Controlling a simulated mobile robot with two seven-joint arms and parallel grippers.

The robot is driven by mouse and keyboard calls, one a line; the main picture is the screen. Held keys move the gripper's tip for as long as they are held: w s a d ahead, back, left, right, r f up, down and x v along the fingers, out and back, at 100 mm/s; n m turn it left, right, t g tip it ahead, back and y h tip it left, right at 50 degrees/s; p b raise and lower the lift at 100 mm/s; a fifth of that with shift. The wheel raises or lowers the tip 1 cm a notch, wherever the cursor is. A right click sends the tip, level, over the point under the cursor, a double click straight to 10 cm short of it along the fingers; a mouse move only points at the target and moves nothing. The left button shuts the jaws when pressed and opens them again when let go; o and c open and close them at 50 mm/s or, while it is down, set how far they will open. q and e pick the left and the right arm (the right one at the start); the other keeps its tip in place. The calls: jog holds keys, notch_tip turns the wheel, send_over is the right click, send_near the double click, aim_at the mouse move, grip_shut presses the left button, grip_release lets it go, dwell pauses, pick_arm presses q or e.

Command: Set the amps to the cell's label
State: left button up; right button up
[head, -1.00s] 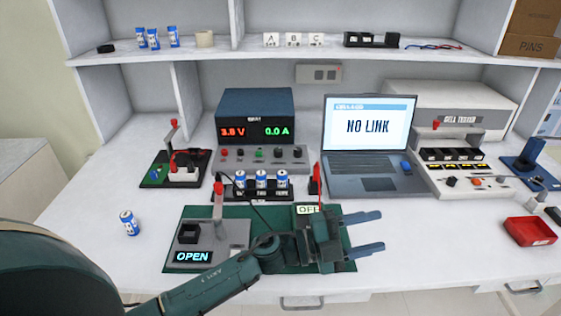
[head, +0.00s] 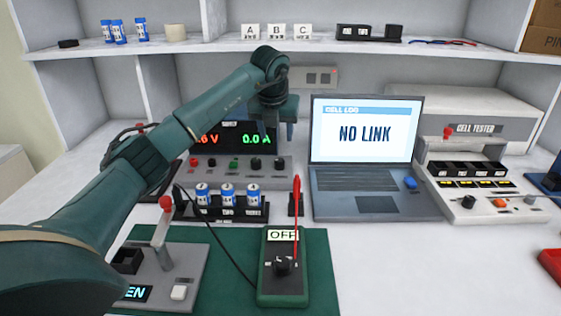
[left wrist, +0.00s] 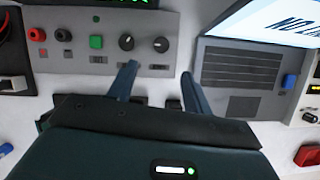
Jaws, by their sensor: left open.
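The bench supply (head: 240,172) stands behind the cell rack. Its green display reads 0.0 A; the red volts display is partly covered by my left arm. In the left wrist view, its panel (left wrist: 95,55) shows red and dark sockets, a green button, a larger black knob (left wrist: 127,42) and a smaller knob (left wrist: 161,45). My left gripper (head: 284,118) is at the supply's right front; its open, empty fingers (left wrist: 158,80) point at the panel just short of the knobs. Several blue-white cells stand in the rack (head: 228,214); their labels are too small to read. My right gripper is out of view.
The laptop (head: 364,178), showing NO LINK, stands close right of the supply. The meter (head: 283,285), marked OFF, lies on the green mat (head: 322,270) in front, with a red probe upright behind. The cell tester (head: 480,190) is at right. The shelf overhangs behind.

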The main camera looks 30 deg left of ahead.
aim_at(279, 160)
pick_arm(q)
jog(key=b+x, duration=0.1)
jog(key=x, duration=1)
jog(key=shift+w+d+f, duration=0.1)
jog(key=shift+f, duration=0.25)
jog(key=c, duration=1)
jog(key=shift+o, duration=0.2)
jog(key=shift+r+m, duration=0.1)
jog(key=shift+m, duration=0.2)
